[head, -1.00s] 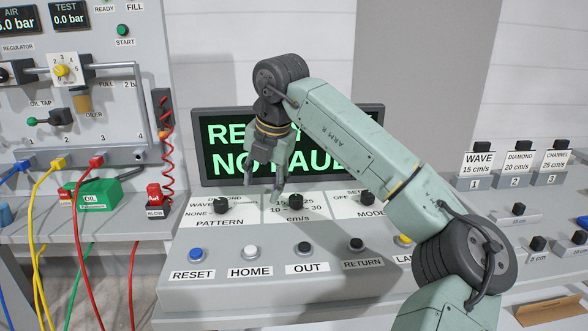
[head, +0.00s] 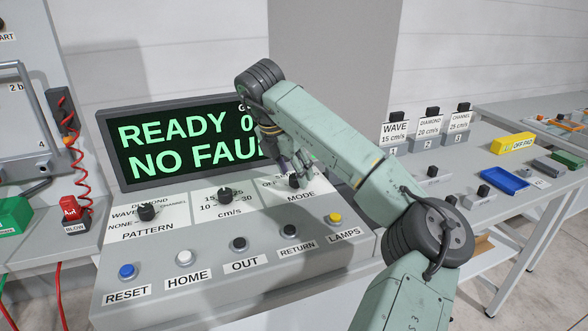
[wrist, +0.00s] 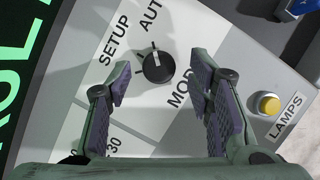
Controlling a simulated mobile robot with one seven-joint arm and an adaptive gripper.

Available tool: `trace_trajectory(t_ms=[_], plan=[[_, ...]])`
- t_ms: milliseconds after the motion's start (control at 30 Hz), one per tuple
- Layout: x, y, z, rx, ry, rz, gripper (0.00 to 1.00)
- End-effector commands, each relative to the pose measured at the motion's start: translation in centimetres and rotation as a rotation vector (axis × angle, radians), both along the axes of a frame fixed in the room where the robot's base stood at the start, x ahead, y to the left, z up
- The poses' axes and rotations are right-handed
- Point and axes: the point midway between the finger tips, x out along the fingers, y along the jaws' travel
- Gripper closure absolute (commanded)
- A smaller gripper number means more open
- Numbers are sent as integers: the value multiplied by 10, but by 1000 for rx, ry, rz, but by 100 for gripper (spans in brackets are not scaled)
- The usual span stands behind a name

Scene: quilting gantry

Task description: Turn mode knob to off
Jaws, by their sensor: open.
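The mode knob (wrist: 158,67) is a round black knob with a pale pointer mark. In the wrist view the mark points up, towards the gap between the SETUP and AUTO labels; I cannot tell exactly which setting it is on. My gripper (wrist: 160,74) is open, with one finger to the left of the knob and one to the right, neither visibly touching it. In the head view my gripper (head: 301,172) is over the MODE part of the sloped panel and partly covers the knob. The OFF label (head: 271,184) shows left of the knob there.
The pattern knob (head: 147,211) and speed knob (head: 225,195) sit to the left on the panel. A row of buttons runs along the front, ending at the yellow LAMPS button (head: 334,217). The display (head: 180,140) stands behind, partly hidden by my arm.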

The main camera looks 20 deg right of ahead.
Motion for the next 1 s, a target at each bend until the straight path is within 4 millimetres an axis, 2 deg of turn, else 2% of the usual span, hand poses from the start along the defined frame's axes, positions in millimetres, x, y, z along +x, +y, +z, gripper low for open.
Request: trace_trajectory(t_ms=[200,433,1000], plan=[[3,-4,-13,1,0,1,53],[3,-4,-14,1,-1,2,53],[3,-4,-13,2,-1,2,90]])
